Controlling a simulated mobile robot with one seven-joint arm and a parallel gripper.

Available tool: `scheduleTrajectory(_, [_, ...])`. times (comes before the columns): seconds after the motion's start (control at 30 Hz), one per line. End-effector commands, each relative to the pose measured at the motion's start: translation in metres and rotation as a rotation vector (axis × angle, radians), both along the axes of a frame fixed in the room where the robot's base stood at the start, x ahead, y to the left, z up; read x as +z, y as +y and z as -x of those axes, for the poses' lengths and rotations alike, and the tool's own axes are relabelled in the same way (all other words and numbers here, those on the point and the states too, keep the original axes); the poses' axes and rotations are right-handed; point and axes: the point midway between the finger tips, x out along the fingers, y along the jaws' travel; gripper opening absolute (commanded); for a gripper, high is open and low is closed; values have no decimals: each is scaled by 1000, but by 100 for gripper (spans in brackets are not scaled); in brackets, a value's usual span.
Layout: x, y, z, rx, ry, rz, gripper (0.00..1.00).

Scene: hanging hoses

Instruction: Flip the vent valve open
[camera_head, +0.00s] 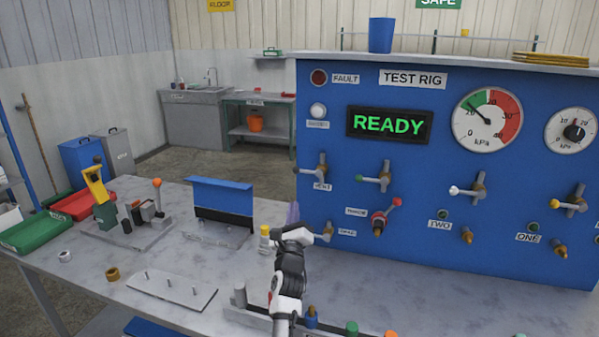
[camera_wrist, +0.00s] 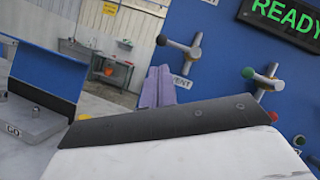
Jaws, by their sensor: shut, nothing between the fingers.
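The vent valve (camera_head: 312,170) is on the left part of the blue test rig, above its VENT label (camera_head: 322,187). Its lever lies roughly level, with a black knob at the left end. In the wrist view the valve (camera_wrist: 185,47) shows just above and right of my fingers, with its label partly hidden behind them. My gripper (camera_head: 293,212) has purple fingers, shut and empty, below the vent valve and apart from it. The fingertips (camera_wrist: 159,84) point up toward the panel in the wrist view.
A green-knobbed valve (camera_head: 375,179) sits right of the vent valve, with a red one (camera_head: 385,213) below it. The display (camera_head: 389,124) reads READY. A blue upright plate (camera_head: 222,196) stands left of my gripper on the table. Coloured fittings (camera_head: 351,327) stand at the front edge.

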Motion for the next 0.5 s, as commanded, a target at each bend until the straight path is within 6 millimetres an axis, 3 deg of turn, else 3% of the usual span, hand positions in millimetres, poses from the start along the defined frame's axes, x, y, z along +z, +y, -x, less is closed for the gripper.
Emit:
scheduleTrajectory(0.13, [-7, -9, -3, 4, 17, -42, 0])
scheduleTrajectory(0.5, [-6, -9, -6, 4, 14, -41, 0])
